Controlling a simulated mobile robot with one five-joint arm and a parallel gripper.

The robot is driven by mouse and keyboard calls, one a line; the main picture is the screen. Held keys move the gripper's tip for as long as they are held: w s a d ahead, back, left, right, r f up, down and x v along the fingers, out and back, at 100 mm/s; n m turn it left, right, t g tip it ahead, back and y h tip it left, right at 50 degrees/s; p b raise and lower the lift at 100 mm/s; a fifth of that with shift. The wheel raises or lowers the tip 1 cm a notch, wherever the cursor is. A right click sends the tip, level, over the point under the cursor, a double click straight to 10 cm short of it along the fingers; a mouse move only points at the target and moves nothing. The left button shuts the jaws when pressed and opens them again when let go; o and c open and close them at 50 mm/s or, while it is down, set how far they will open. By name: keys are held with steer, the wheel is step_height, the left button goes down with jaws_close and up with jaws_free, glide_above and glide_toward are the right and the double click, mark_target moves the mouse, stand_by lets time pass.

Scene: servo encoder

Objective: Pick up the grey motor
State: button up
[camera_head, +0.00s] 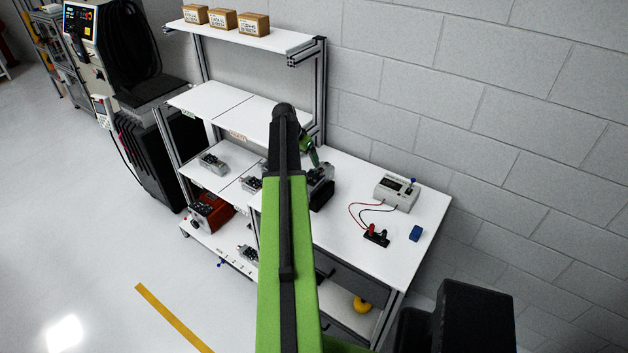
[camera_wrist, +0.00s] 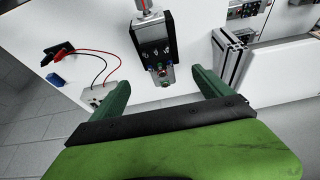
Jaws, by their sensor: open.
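A grey and black motor-like unit (camera_wrist: 155,45) with small coloured connectors stands on the white workbench, ahead of my gripper (camera_wrist: 152,82) in the wrist view. The green fingers are apart with nothing between them, and the unit's near end lies between their lines. In the head view the unit (camera_head: 322,190) is partly hidden behind my arm, and my gripper (camera_head: 314,158) is just above it. Smaller grey motor units sit on the left shelf: one (camera_head: 213,162) in plain view, another (camera_head: 251,184) partly covered by my arm, and one (camera_head: 248,254) on the lower shelf.
A grey meter box (camera_head: 396,191) with red and black leads to a black terminal block (camera_head: 376,236) stands on the bench's right. A blue block (camera_head: 415,233) is nearby. A shelf post (camera_wrist: 230,58) rises close to the right finger.

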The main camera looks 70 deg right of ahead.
mark_target(313, 175)
steer(key=b+x, duration=1.1)
steer(key=x, duration=0.1)
steer(key=shift+w+a+f, duration=0.1)
steer(key=shift+f, duration=0.15)
steer(key=b+x, duration=0.5)
steer(key=shift+s+d+f, duration=0.1)
steer(key=shift+s+d, duration=0.15)
steer(key=shift+r, duration=0.25)
jaws_close()
